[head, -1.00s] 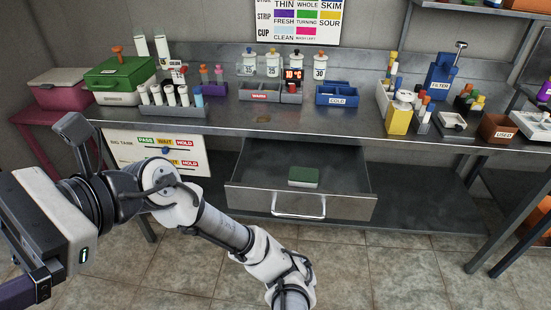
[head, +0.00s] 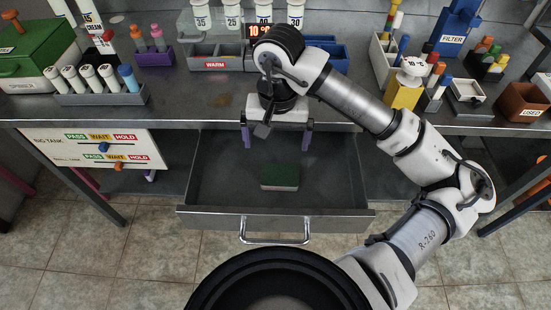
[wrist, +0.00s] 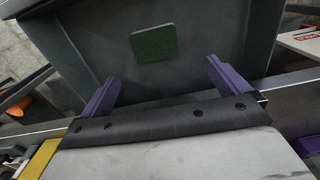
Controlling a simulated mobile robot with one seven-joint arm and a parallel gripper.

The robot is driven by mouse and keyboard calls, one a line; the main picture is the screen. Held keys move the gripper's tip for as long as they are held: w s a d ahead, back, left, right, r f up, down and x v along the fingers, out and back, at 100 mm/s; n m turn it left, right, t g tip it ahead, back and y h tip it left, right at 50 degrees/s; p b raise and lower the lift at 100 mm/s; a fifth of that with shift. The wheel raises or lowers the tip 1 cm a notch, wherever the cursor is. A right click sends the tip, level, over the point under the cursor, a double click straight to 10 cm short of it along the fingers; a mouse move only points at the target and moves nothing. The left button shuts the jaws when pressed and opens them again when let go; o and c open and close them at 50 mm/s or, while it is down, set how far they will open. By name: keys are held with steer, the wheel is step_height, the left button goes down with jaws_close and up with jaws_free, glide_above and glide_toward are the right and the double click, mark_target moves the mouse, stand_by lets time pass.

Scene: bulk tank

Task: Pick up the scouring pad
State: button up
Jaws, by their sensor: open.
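The scouring pad (head: 280,177) has a green top over a pale layer and lies flat on the floor of the open drawer (head: 220,195), right of the middle. My gripper (head: 277,140) is open and empty, with purple fingers pointing down at the back part of the drawer, behind and above the pad. In the wrist view the pad's green face (wrist: 154,43) shows beyond the two spread fingertips of my gripper (wrist: 162,72), apart from them. Nothing covers the pad in either view.
The drawer's front wall and handle (head: 275,238) stick out over the tiled floor. The steel bench top (head: 200,108) lies behind, with the WARM rack (head: 215,62), a tube rack (head: 105,98) and a yellow bottle (head: 405,90) on it. The drawer holds only the pad.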

steer(key=p, duration=0.1)
glide_above(280, 174)
step_height(280, 174, down, 9)
steer(key=shift+s+a+r, duration=0.1)
steer(key=shift+a+r, duration=0.05)
steer(key=shift+r, duration=0.05)
steer(key=shift+f+p, duration=1.2)
steer(key=shift+f, duration=1.35)
steer(key=c, duration=0.8)
steer(key=shift+r, duration=0.1)
step_height(280, 174, up, 20)
steer(key=b, duration=0.3)
